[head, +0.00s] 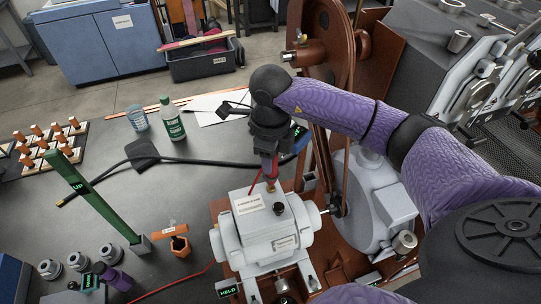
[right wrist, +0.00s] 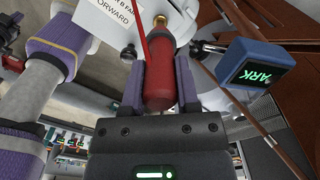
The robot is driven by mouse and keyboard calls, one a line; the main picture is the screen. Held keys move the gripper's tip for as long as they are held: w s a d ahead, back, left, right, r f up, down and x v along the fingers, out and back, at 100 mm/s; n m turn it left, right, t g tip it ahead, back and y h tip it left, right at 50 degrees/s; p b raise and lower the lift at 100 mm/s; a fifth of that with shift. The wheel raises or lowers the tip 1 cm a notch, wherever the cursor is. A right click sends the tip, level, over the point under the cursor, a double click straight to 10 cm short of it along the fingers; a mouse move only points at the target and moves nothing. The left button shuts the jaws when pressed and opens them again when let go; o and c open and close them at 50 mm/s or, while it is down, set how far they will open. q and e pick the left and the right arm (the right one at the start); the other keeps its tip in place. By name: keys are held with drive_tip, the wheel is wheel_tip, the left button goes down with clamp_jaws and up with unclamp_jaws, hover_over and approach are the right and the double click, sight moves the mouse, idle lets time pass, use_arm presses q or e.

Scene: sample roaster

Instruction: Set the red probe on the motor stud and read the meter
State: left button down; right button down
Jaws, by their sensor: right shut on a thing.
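My right gripper (head: 268,158) points down over the light grey motor (head: 283,242). It is shut on the red probe (right wrist: 158,78), whose brass tip (right wrist: 159,22) points away from the jaws. In the head view the probe (head: 271,170) hangs upright above the motor housing, close to a white label plate (head: 251,204). A dark stud-like knob (head: 278,208) stands on the housing, slightly nearer than the probe tip. I cannot tell whether the tip touches anything. A red lead runs beside the probe. I cannot make out a meter with a reading. My left gripper is not recognisable in view.
A large pulley wheel (head: 325,40) and belt rise behind the motor. Open bench lies left of centre.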

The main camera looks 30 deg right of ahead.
wheel_tip(320, 180, up, 7)
drive_tip(key=p, duration=0.5)
drive_tip(key=shift+r, duration=0.1)
idle(0.3)
